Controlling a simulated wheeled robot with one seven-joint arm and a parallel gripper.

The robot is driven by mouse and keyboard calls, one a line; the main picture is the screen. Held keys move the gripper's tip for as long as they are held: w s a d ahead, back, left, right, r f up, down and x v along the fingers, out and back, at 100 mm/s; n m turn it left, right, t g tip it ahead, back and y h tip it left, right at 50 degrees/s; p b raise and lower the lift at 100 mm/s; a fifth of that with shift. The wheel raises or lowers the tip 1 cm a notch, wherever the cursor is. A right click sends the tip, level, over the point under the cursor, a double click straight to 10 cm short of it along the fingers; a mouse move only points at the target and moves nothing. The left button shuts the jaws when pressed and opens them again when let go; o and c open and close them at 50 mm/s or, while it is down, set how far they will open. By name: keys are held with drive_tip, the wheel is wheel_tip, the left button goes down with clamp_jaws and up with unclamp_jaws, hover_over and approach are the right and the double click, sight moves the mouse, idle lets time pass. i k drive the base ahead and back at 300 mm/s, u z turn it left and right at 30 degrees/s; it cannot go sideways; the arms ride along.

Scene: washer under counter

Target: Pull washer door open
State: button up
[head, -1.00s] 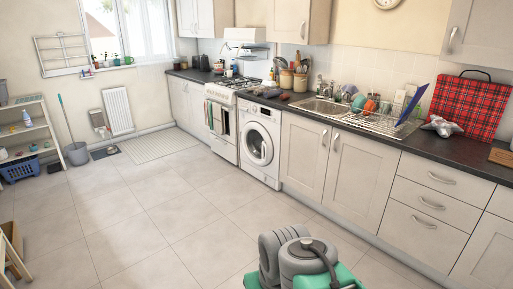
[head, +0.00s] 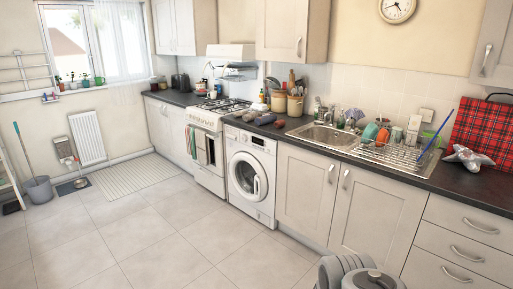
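The white washer (head: 250,176) stands under the dark counter, between the stove and the beige cupboards. Its round door (head: 247,176) has a dark glass centre and a pale ring, and it looks shut. The door's handle side cannot be made out clearly. My gripper is not in view. Only a grey rounded part of my own body (head: 370,278) shows at the bottom right, well apart from the washer.
The stove (head: 208,150) with hanging towels is left of the washer; a cupboard door (head: 305,190) is right of it. The tiled floor (head: 150,240) in front is clear. A bucket (head: 39,190) and mop stand far left.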

sight(259, 194)
drive_tip(key=z, duration=0.1)
drive_tip(key=i, duration=2.05)
drive_tip(key=u, duration=1.05)
drive_tip(key=i, duration=1.5)
drive_tip(key=u, duration=0.8)
